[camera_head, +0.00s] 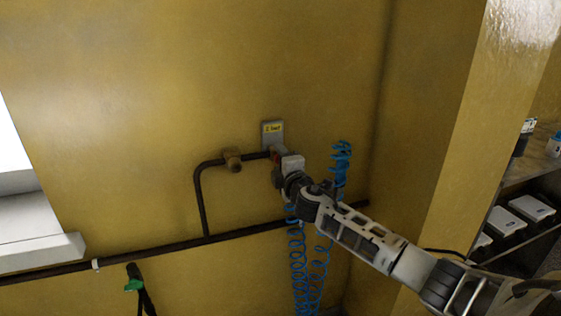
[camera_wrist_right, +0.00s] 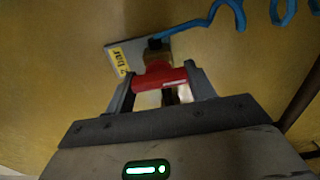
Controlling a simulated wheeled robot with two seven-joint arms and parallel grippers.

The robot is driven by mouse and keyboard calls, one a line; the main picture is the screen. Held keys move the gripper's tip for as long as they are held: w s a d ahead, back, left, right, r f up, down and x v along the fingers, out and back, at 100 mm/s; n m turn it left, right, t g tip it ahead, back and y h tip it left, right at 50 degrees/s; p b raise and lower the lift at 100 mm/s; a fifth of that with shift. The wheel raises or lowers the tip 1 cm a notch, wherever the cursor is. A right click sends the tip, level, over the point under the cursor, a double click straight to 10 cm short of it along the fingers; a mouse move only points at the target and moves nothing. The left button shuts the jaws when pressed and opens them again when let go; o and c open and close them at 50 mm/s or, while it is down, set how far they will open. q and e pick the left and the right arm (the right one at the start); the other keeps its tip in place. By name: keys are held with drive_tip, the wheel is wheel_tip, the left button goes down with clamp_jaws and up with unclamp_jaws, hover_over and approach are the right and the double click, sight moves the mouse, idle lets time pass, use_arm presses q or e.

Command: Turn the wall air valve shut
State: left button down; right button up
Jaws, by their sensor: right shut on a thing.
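The wall air valve has a red handle (camera_wrist_right: 162,78), which sits between the two fingers of my right gripper (camera_wrist_right: 160,85) in the right wrist view. The gripper is shut on this handle. Brass-coloured valve parts show just behind and below the handle. In the head view my right gripper (camera_head: 279,165) reaches the valve at the end of the dark pipe and hides most of it. A grey plate with a yellow "2 bar" label (camera_head: 272,129) is on the wall just above; it also shows in the right wrist view (camera_wrist_right: 119,56). My left gripper is not in view.
A brass fitting (camera_head: 233,160) sits on the dark pipe (camera_head: 202,205) left of the valve. A coiled blue hose (camera_head: 298,262) hangs below and beside my right arm. A yellow wall corner (camera_head: 460,120) and shelves with bins (camera_head: 532,207) stand at right. A green-and-black item (camera_head: 134,285) is low at left.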

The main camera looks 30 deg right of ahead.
idle(0.3)
drive_tip(key=o, duration=1)
drive_tip(key=shift+b+v, duration=0.85)
drive_tip(key=shift+v, duration=7.15)
drive_tip(key=shift+f, duration=0.15)
drive_tip(key=s+a+f+m+g+y, duration=0.25)
drive_tip(key=s+a+f, duration=0.2)
drive_tip(key=f, duration=0.45)
drive_tip(key=s+a+f+m+g+y, duration=0.2)
drive_tip(key=s+a+f+m+g, duration=0.15)
drive_tip(key=a+f, duration=0.45)
drive_tip(key=s+a+f+m+y, duration=0.1)
drive_tip(key=s+a+f+m, duration=0.1)
drive_tip(key=s+f, duration=0.1)
drive_tip(key=s+a+f+m, duration=0.2)
drive_tip(key=s+a+f, duration=0.1)
drive_tip(key=s, duration=0.1)
drive_tip(key=s+a+f+m+g+y, duration=0.1)
drive_tip(key=s+a+f+m, duration=0.1)
drive_tip(key=s+f, duration=0.1)
drive_tip(key=shift+s+a+m+y, duration=0.35)
drive_tip(key=shift+s+m, duration=0.05)
drive_tip(key=shift+s, duration=0.3)
